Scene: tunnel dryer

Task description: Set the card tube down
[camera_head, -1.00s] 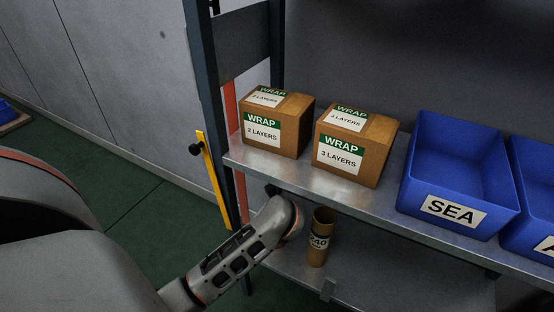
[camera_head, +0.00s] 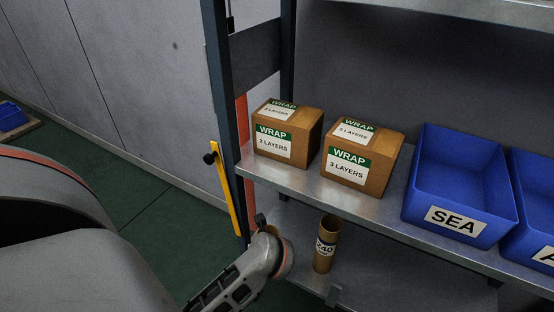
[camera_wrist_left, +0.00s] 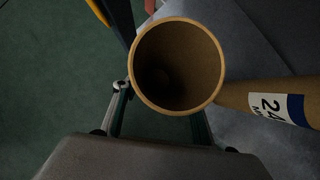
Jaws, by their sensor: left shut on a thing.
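In the left wrist view my left gripper (camera_wrist_left: 162,105) is shut on a brown card tube (camera_wrist_left: 215,60), with one finger on each side. The tube's round open end faces the camera; its far end is hidden. In the head view my left wrist is low at the centre, left of the shelf's lower level; the fingers and held tube are largely hidden there. A second card tube (camera_head: 323,262), with a white and blue label, stands upright on the lower shelf (camera_head: 385,285), right of my wrist. It also shows in the left wrist view (camera_wrist_left: 240,95), beside the held tube.
Two brown WRAP boxes (camera_head: 287,135) (camera_head: 362,160) stand on the upper shelf (camera_head: 330,195). Blue bins, one marked SEA (camera_head: 455,218), stand to their right. A dark rack post (camera_head: 222,100) and a yellow bar (camera_head: 226,190) are close to my left arm. The lower shelf's right part looks clear.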

